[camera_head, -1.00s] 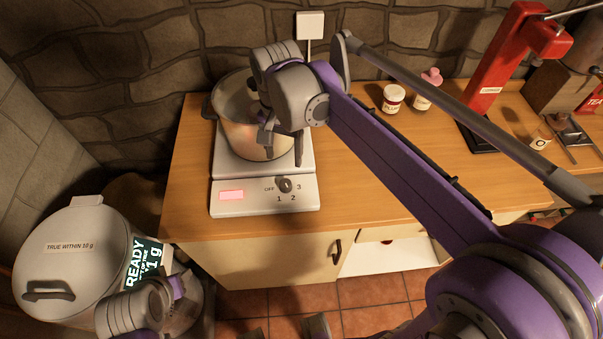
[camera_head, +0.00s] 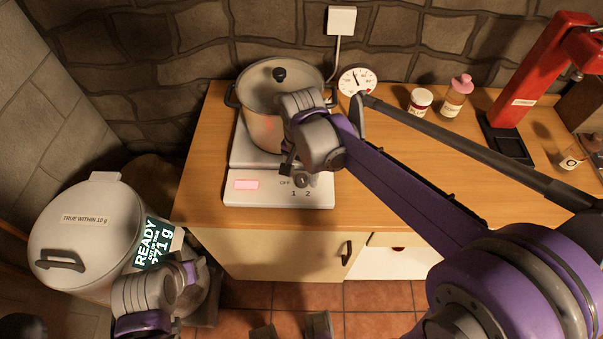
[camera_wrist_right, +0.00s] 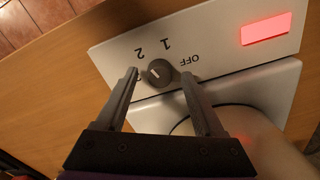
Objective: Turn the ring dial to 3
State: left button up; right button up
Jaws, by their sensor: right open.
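The ring dial (camera_head: 302,181) is a dark grey knob on the white front panel of the hot plate (camera_head: 240,197). In the right wrist view the dial (camera_wrist_right: 159,73) shows a short white mark, with OFF, 1 and 2 printed around it; where 3 would be is mostly behind a finger. I cannot read the mark's exact setting. My right gripper (camera_wrist_right: 159,77) is open, its fingers on either side of the dial with gaps visible. In the head view the right gripper (camera_head: 294,170) is at the panel, partly hidden by its wrist. My left gripper (camera_head: 190,275) is low at the left, its jaws unclear.
A lidded pot (camera_head: 258,90) stands on the hot plate behind the dial, close to my right wrist. A round gauge (camera_head: 357,80), a jar (camera_head: 420,101) and a bottle (camera_head: 455,97) stand farther back. The counter (camera_head: 400,165) right of the panel is clear beneath my arm.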

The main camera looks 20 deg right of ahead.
jog(key=shift+f, duration=0.1)
grip_shut()
dwell(0.3)
jog(key=shift+n, duration=0.3)
jog(key=n, duration=0.9)
jog(key=shift+n+b, duration=0.3)
jog(key=shift+n, duration=1.8)
